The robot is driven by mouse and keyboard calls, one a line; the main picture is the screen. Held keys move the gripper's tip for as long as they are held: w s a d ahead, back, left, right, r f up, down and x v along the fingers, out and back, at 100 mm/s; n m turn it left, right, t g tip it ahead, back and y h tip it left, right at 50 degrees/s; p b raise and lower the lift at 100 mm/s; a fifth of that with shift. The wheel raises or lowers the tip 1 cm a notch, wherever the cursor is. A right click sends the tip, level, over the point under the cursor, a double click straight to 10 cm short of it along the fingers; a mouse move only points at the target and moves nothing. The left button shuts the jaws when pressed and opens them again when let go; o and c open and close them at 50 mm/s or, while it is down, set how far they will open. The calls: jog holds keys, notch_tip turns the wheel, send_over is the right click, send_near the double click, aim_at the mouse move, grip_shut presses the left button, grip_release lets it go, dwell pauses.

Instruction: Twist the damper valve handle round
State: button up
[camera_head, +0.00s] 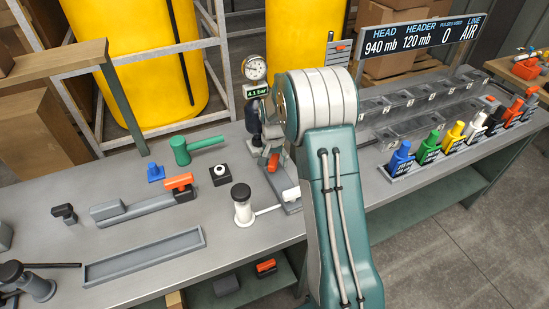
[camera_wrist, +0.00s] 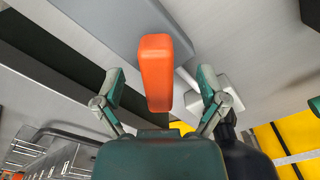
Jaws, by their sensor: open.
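An orange block-shaped handle (camera_wrist: 155,75), which I take to be the damper valve handle, stands between the two fingers of my gripper (camera_wrist: 161,80) in the wrist view. The fingers are open, with a visible gap on each side of the handle. The handle appears joined to a grey body (camera_wrist: 110,25) behind it. In the head view a small orange handle (camera_head: 273,162) shows on a grey base just left of my arm. My gripper is mostly hidden behind my own arm there.
A gauge (camera_head: 255,69) and dark fitting stand close behind the handle. A grey tray (camera_head: 145,256) lies front left.

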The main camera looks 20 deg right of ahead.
jog(key=shift+r, duration=3.55)
jog(key=shift+c, duration=0.3)
